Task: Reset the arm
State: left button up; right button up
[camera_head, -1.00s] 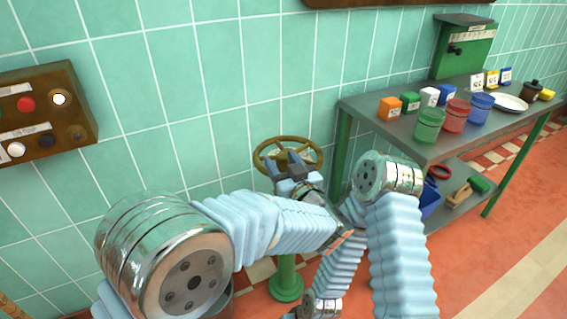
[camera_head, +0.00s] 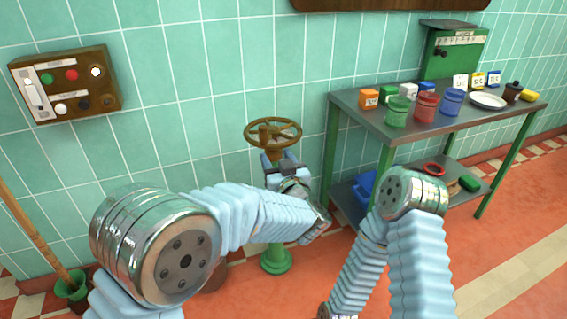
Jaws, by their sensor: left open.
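My left arm comes in from the left, and its left gripper (camera_head: 283,163) is open and empty. It sits just below and in front of a brass handwheel (camera_head: 273,133) on a green post. From this view the fingertips look apart from the wheel's rim, though they overlap its stem in the picture. My right arm rises at the lower right and bends down at its elbow. Its gripper is out of view below the bottom edge.
A metal table (camera_head: 440,121) with canisters, small boxes and a plate stands at the right, with a lower shelf. A control box (camera_head: 65,86) is on the tiled wall at left. A broom handle (camera_head: 35,230) leans at lower left. Red floor is open at right.

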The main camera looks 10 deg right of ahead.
dwell(0.3)
pick_arm(q)
jog(key=s+a+f+m+g+h, duration=0.1)
jog(key=a+f+g+h, duration=0.15)
jog(key=a+f, duration=0.75)
jog(key=s+a+f+m+g+h, duration=0.1)
jog(key=s+a+f+g, duration=0.2)
jog(key=f, duration=1.4)
jog(key=s+a+f+g, duration=0.5)
jog(key=s+f+g, duration=0.1)
jog(key=s+f, duration=0.3)
jog(key=s+a+f+n+g+h, duration=0.1)
jog(key=s+f+g, duration=0.1)
jog(key=s, duration=0.6)
jog(key=s+a+f+n+g+h, duration=0.1)
jog(key=s+a+f+g+h, duration=0.1)
jog(key=s, duration=0.7)
jog(key=shift+f+g, duration=0.6)
jog(key=shift+g, duration=0.25)
